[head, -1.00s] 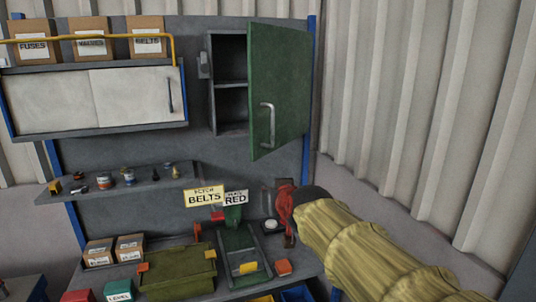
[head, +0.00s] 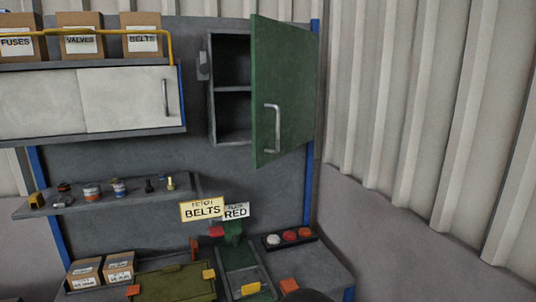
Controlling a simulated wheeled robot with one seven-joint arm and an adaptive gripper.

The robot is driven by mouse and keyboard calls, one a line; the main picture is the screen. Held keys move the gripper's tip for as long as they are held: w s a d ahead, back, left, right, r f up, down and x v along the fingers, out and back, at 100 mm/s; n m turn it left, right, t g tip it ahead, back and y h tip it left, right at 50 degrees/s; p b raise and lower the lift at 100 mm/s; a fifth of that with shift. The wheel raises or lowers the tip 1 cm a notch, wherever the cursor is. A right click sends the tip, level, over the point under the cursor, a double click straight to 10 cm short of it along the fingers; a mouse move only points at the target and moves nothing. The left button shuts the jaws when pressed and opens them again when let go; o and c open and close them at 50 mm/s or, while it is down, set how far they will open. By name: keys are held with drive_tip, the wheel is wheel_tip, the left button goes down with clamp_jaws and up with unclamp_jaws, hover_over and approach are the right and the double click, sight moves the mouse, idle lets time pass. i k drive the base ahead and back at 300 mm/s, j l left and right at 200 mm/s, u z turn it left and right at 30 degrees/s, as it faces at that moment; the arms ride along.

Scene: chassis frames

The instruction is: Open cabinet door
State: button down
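The green cabinet door (head: 293,80) stands open on the wall cabinet. It appears hinged on its right side, with its free left edge swung out towards me. A silver bar handle (head: 279,127) sits low on its face, near the free edge. The dark grey cabinet (head: 213,105) shows two compartments left of the door, and they look empty. The door hides the right part of the cabinet. My gripper is not in view. Nothing is seen touching the door or its handle.
A white sliding-door cabinet (head: 120,98) hangs at left, below labelled boxes (head: 80,45) and a yellow pipe (head: 110,33). A shelf (head: 110,198) holds small items. The bench below carries bins, signs and a button panel (head: 290,240). Space before the door is clear.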

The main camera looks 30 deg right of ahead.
sight(284, 56)
drive_tip(key=i+l, duration=0.2)
drive_tip(key=i, duration=0.4)
drive_tip(key=i+l, duration=0.2)
drive_tip(key=i, duration=0.35)
